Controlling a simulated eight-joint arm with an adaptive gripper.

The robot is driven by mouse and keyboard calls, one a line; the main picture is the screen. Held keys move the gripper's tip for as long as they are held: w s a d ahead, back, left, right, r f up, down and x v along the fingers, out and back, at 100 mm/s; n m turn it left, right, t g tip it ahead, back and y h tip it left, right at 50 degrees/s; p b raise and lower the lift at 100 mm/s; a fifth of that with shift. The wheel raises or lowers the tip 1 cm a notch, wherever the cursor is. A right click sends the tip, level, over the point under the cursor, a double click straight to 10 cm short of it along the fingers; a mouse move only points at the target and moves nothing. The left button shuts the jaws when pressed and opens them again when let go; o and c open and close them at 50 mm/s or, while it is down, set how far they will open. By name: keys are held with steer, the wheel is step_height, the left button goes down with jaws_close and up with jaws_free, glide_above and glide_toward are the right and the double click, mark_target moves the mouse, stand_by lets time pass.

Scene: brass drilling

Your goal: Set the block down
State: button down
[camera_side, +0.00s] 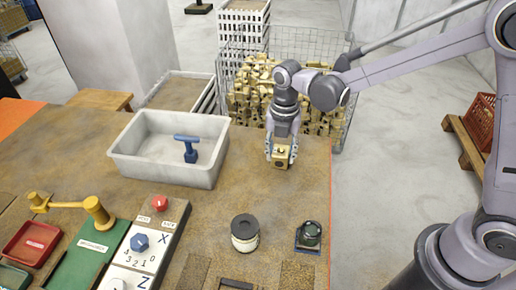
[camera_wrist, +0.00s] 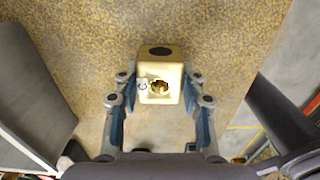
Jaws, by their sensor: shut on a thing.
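My gripper (camera_side: 281,150) is shut on a small brass block (camera_side: 280,158), near the back right edge of the brown worktable (camera_side: 215,215). In the wrist view the block (camera_wrist: 160,62) sits between the two fingers of my gripper (camera_wrist: 160,95). I cannot tell whether the block touches the table.
A grey tub (camera_side: 150,178) with a blue T-handled tool (camera_side: 189,148) stands left of my gripper. A wire cage (camera_side: 330,48) of brass parts stands behind the table. The table between is clear.

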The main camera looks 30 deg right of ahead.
steer(key=c, duration=0.8)
jaws_free()
steer(key=shift+f, duration=0.15)
steer(key=shift+o, duration=0.2)
step_height(320, 180, up, 12)
steer(key=s+d+m+t, duration=0.3)
steer(key=s+d+m, duration=0.2)
steer(key=m, duration=0.8)
steer(key=s+d+m+t, duration=0.4)
steer(key=s+d+m, duration=0.2)
steer(key=m, duration=0.8)
steer(key=s+f, duration=0.1)
steer(key=s, duration=0.1)
steer(key=shift+s+d, duration=0.15)
steer(key=shift+s, duration=0.15)
